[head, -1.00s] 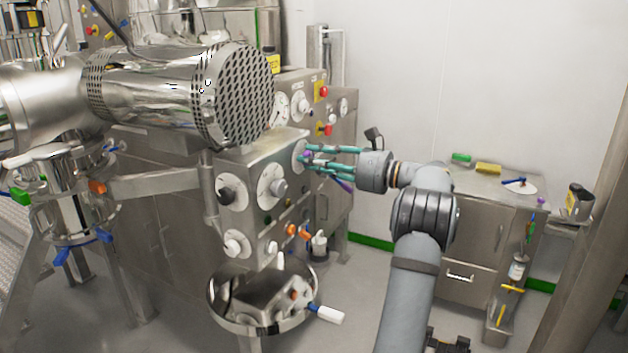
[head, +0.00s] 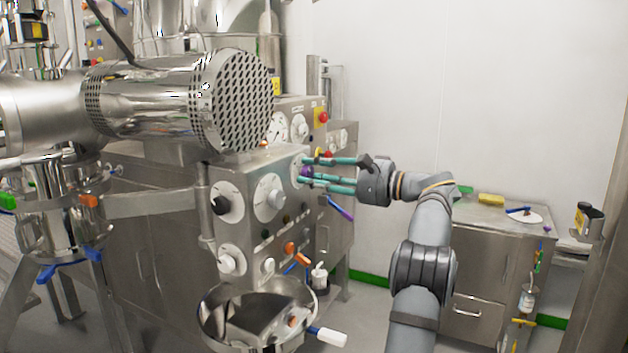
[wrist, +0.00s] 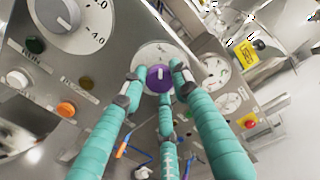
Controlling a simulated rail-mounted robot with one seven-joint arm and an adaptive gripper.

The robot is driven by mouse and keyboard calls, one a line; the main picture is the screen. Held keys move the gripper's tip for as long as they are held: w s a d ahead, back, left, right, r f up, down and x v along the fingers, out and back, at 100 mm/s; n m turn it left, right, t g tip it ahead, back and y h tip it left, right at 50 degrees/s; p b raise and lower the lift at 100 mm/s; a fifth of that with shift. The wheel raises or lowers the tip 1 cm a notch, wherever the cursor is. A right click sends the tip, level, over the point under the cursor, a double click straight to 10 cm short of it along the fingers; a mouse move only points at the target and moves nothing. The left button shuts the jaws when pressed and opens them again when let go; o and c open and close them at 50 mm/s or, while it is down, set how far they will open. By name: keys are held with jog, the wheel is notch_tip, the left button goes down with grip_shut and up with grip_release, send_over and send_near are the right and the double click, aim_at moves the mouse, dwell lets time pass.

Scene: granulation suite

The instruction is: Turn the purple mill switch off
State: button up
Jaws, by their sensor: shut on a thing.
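The purple mill switch (wrist: 160,77) is a round knob with a pale pointer bar, set on a white dial plate (wrist: 151,54) on the steel control panel. In the head view the purple switch (head: 306,171) is partly hidden by my fingers. My gripper (head: 308,172) reaches the panel from the right, its teal fingers around the knob. In the wrist view my gripper (wrist: 158,80) has fingertips on both sides of the knob and one below, closed on it. The pointer bar appears roughly upright in the wrist view; its printed marks are too small to read.
On the panel near my fingers are a grey dial knob (wrist: 62,12), an orange button (wrist: 66,109) and a red button on yellow (wrist: 249,121). A steel cabinet (head: 490,262) stands right of my arm.

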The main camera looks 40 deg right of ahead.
dwell(0.3)
jog(key=o, duration=1.1)
jog(key=shift+a, duration=0.1)
jog(key=shift+o, duration=0.2)
jog(key=v, duration=1.2)
